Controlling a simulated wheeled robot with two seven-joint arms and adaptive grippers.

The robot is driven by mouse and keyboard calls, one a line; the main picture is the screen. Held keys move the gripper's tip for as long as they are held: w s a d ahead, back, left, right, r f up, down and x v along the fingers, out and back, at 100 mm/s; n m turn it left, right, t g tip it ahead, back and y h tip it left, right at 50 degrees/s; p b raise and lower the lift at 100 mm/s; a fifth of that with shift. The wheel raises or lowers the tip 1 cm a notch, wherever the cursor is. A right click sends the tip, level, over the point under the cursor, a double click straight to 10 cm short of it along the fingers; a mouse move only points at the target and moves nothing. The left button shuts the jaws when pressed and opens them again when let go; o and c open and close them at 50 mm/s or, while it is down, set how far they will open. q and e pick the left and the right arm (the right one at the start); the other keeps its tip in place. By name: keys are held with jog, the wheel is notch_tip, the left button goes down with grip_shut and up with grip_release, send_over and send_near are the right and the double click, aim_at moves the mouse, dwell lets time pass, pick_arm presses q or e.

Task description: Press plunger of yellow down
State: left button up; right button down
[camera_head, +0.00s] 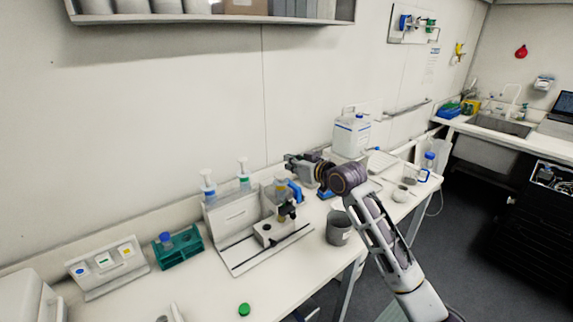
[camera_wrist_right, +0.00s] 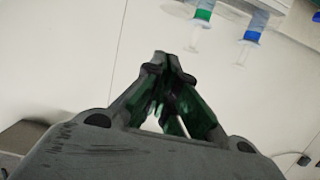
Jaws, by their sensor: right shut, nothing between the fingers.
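My right gripper (camera_head: 287,211) points down at the right end of the white dispenser stand (camera_head: 236,215). It is shut and empty; its closed dark fingers show in the right wrist view (camera_wrist_right: 167,68). A yellowish vessel (camera_head: 281,188) shows right by the gripper and is partly covered by it. Its plunger is not clear, and I cannot tell whether the fingers touch it. To its left stand a green vessel (camera_head: 244,181) and a blue vessel (camera_head: 208,190) with white tops. They also show upside down in the wrist view, green (camera_wrist_right: 202,15) and blue (camera_wrist_right: 254,28). My left gripper is not in view.
A grey cup (camera_head: 338,232) stands right of the stand, close to my right arm. A white jug (camera_head: 351,137) is behind the arm. A teal rack (camera_head: 179,250) and a label stand (camera_head: 105,270) are at left. A green cap (camera_head: 244,309) lies near the front edge.

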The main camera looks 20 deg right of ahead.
jog(key=shift+b+v, duration=0.7)
jog(key=shift+v, duration=2.3)
jog(key=shift+a+f, duration=0.1)
